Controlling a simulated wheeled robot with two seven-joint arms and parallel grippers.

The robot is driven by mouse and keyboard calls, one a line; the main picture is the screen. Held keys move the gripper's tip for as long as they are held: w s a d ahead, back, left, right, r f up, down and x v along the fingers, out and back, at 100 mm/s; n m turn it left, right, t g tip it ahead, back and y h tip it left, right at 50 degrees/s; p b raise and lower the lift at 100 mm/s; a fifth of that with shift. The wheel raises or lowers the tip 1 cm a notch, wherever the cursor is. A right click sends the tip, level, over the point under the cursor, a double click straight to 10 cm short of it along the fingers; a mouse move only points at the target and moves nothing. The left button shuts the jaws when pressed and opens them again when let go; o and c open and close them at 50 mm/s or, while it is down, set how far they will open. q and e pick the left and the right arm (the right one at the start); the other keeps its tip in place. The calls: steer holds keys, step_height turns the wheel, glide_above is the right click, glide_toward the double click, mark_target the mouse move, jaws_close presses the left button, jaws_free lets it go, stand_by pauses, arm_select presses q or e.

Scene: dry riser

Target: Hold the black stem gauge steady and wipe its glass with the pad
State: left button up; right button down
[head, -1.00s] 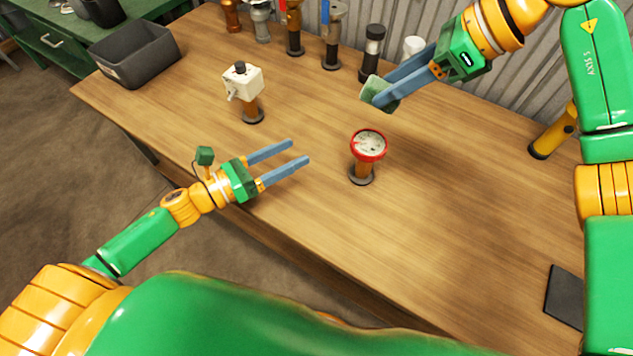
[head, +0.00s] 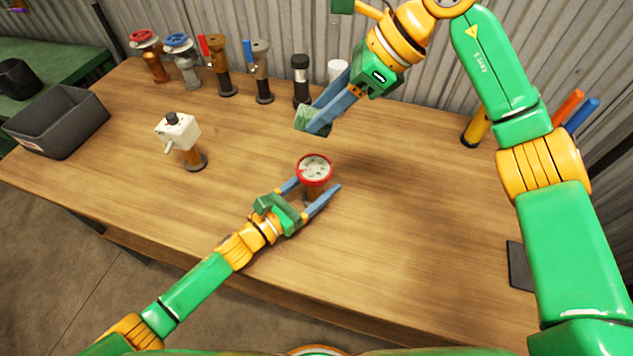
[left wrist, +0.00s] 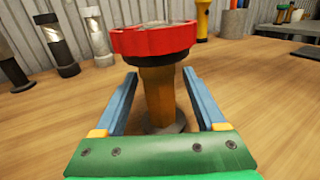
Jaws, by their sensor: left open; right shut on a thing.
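The gauge (head: 315,168) stands upright on the table, with a red rim, a pale glass face on top and a dark round base. Its stem (left wrist: 157,92) looks copper-brown, not black, in the left wrist view. My left gripper (head: 315,187) is open, with its blue fingers on either side of the stem; gaps show between the fingers and the stem in the left wrist view. My right gripper (head: 326,112) is shut on the green pad (head: 311,120) and holds it above the table, behind the gauge and apart from its glass.
A white box-like fitting (head: 178,130) on a copper stem stands left of the gauge. A grey bin (head: 58,122) sits far left.

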mark_target(310, 113)
arm_select(q)
jaws_close()
arm_select(e)
steer(key=shift+w+a+f, duration=0.1)
steer(key=shift+a+f, duration=0.2)
steer(key=shift+a, duration=0.25)
steer(key=shift+a+f, duration=0.25)
steer(key=shift+a, duration=0.3)
steer(key=shift+a+f, duration=0.15)
steer(key=shift+f, duration=0.15)
step_height(310, 113, down, 5)
steer(key=shift+f, duration=0.1)
steer(key=shift+x, duration=0.9)
steer(key=shift+a, duration=0.1)
